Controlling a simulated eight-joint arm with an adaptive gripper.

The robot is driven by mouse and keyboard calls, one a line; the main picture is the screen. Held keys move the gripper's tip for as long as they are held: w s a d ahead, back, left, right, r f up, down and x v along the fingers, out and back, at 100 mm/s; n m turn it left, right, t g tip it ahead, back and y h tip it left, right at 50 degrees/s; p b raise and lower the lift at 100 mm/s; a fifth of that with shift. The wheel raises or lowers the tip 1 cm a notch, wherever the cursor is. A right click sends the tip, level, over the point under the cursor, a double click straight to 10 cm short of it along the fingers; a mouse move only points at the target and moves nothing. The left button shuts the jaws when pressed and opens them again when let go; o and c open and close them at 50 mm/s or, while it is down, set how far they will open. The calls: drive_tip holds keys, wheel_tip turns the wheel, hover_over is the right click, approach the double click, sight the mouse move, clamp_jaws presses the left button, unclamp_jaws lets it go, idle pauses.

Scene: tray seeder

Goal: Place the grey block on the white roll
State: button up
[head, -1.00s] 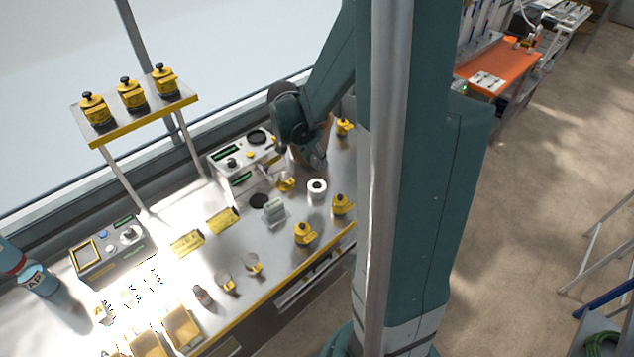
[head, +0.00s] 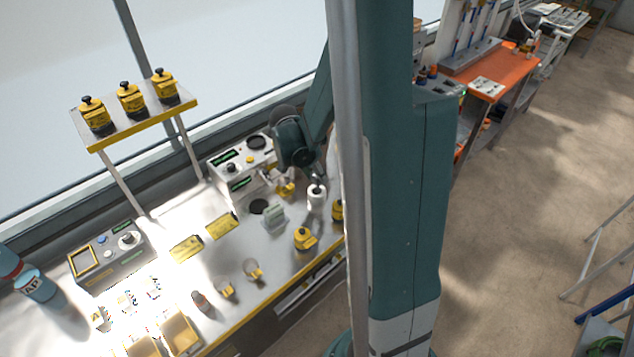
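The white roll (head: 316,197) stands upright on the metal bench, with a dark hole in its top. My gripper (head: 318,179) is just above the roll, partly hidden behind my own arm and column. Its fingers are small and dark here, and I cannot tell whether they are open or shut or hold something. I cannot make out the grey block for certain. A pale grey-green blocky item (head: 273,217) stands on the bench to the left of the roll, but I cannot tell whether it is that block.
A white instrument (head: 240,165) stands behind and left of the roll. Yellow-and-black items (head: 305,239) stand near the bench's front edge. Yellow plates (head: 222,225) lie to the left. A raised shelf (head: 140,118) holds yellow devices at the back left.

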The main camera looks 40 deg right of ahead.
sight(317, 181)
drive_tip(key=shift+f, duration=2.05)
drive_tip(key=shift+f+b, duration=0.2)
drive_tip(key=shift+b, duration=0.25)
drive_tip(key=o, duration=0.9)
drive_tip(key=shift+r, duration=0.25)
drive_tip(key=p+v, duration=0.1)
drive_tip(key=v, duration=1)
drive_tip(key=shift+a+r+p, duration=0.25)
drive_tip(key=shift+r+p, duration=0.1)
